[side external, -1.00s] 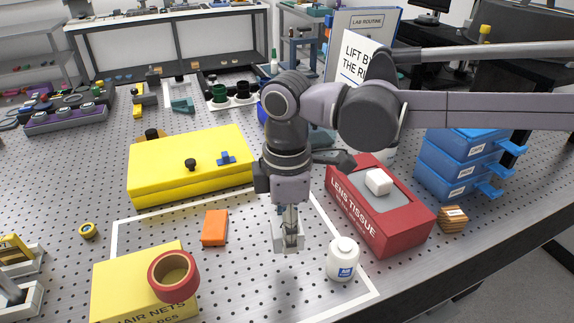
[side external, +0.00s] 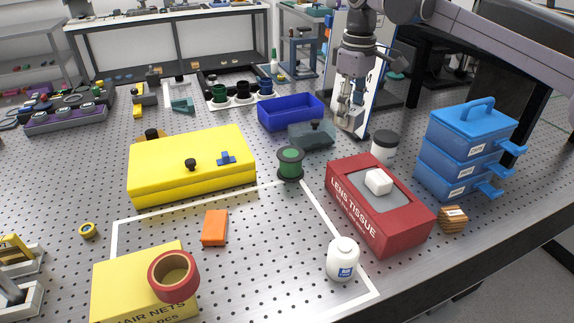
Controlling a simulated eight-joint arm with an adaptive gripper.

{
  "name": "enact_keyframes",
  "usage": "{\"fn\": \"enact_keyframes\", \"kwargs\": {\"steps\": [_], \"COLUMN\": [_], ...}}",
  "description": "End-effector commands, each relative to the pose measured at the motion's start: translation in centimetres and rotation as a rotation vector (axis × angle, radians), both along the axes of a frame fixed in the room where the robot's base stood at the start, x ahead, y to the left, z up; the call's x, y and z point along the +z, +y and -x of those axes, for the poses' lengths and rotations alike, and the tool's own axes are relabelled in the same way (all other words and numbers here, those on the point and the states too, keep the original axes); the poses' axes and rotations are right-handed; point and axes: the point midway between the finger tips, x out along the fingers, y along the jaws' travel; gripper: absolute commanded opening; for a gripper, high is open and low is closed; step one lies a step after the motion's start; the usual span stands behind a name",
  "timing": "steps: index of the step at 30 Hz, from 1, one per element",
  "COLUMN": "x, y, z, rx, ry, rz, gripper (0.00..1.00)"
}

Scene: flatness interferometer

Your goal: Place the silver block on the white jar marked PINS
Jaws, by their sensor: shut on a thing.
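My gripper (side external: 351,117) is at the upper right of the side external view, raised above the bench. It is shut on the silver block (side external: 346,122), which is partly hidden by the fingers. A white jar with a white cap and a blue label (side external: 342,261) stands upright at the front right. A second white jar with a black lid (side external: 384,150) stands behind the red tissue box, right of and below my gripper in the picture. I cannot read the lettering on either jar. The block appears apart from both jars.
The red lens tissue box (side external: 345,210) carries a small white block (side external: 378,181). Blue drawers (side external: 450,160) stand at the right. A green spool (side external: 290,163), a dark grey box (side external: 311,137) and a blue tray (side external: 290,113) stand left of my gripper. A yellow case (side external: 190,170) lies farther left.

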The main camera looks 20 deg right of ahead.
Motion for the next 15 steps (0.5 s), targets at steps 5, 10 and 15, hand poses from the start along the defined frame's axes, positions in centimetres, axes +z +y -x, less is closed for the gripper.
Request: {"fn": "enact_keyframes", "kwargs": {"steps": [5,10,15], "x": [1.1,1.7,1.9], "y": [-7.7,-12.8,-15.1], "z": [-2.7,-3.5,-3.7], "rx": [-0.261,-0.431,-0.509], "ry": [0.000,0.000,0.000], "rz": [0.000,0.000,0.000], "gripper": [0.04,0.04,0.04]}}
